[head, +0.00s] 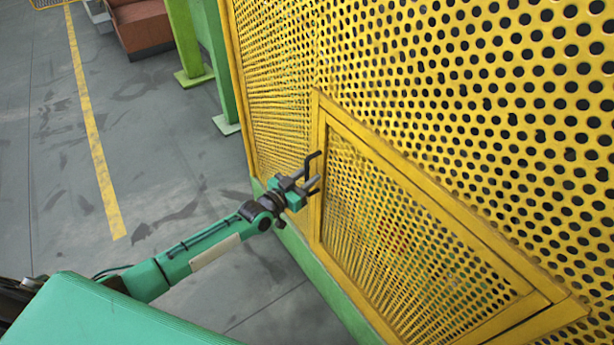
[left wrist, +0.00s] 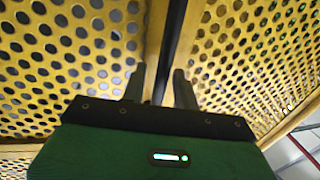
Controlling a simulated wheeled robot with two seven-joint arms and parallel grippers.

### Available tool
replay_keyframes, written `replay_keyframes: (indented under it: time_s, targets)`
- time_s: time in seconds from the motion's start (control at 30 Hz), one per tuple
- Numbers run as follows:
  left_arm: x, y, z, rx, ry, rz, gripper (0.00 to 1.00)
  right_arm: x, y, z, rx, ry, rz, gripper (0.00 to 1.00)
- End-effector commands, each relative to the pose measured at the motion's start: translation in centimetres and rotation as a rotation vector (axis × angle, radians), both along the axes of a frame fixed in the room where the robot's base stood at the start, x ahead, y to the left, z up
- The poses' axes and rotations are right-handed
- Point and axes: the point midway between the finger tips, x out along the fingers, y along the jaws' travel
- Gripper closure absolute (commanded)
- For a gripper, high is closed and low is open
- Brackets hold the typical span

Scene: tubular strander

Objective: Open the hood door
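The hood door (head: 400,240) is a yellow perforated panel in a yellow frame, low in the hood wall in the head view. It looks closed, flush with its frame. A dark bar handle (head: 311,160) stands out at its upper left edge. My left gripper (head: 312,186) is at this handle. In the left wrist view the two fingers (left wrist: 160,84) stand apart, with the dark handle bar (left wrist: 171,40) between them. A gap seems to show beside the bar; contact is unclear. My right gripper is not in view.
The yellow perforated hood wall (head: 460,80) rises above and around the door, over a green base rail (head: 325,285). Green posts (head: 184,40) and a brown block (head: 140,25) stand at the back. The grey floor (head: 150,130) to the left is clear, with a yellow line.

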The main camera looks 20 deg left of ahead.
Motion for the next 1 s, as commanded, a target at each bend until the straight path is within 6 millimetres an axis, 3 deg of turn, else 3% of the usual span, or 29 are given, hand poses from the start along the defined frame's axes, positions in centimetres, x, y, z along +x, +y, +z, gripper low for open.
replay_keyframes:
  time_s: [0.17,0.33,0.77,0.9,1.0]
  targets:
    - [0.0,0.0,0.0,0.000,0.000,0.000,0.70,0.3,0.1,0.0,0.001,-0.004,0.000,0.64]
    - [0.0,0.0,0.0,0.000,0.000,0.000,1.00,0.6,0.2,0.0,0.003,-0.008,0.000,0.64]
    - [-0.8,0.5,0.2,-0.002,0.002,0.015,1.00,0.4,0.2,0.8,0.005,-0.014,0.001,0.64]
    - [-2.2,1.2,0.3,-0.001,0.004,0.042,1.00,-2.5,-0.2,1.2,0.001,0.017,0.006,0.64]
    - [-3.6,2.1,0.4,-0.001,0.006,0.070,1.00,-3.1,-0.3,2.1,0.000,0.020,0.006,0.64]
